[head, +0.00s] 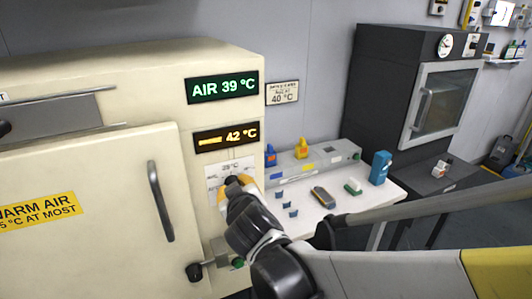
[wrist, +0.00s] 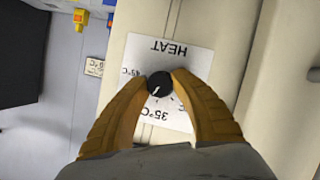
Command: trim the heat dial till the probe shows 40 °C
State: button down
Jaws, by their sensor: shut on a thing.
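The heat dial (wrist: 159,84) is a small black knob with a white pointer mark, on a white plate (wrist: 168,52) marked HEAT, 35 °C and 45 °C. In the head view my arm partly covers the dial's plate (head: 214,172). My gripper (wrist: 159,82) has its orange fingers shut on the dial from both sides; in the head view the gripper (head: 236,184) is against the cabinet front. A green display (head: 222,88) reads AIR 39 °C. An amber display (head: 226,137) below it reads 42 °C, with a bar before the number. Which display is the probe's, I cannot tell.
The cream cabinet's door (head: 90,215) is closed, with a vertical handle (head: 160,201) left of my gripper. A wall sign (head: 282,93) shows 40 °C. A white bench (head: 345,200) with small items stands to the right, before a dark oven (head: 415,90).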

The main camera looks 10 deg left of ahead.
dwell(0.3)
jog(key=c, duration=1)
grip_release()
jog(key=v, duration=1.2)
jog(key=shift+f, duration=0.1)
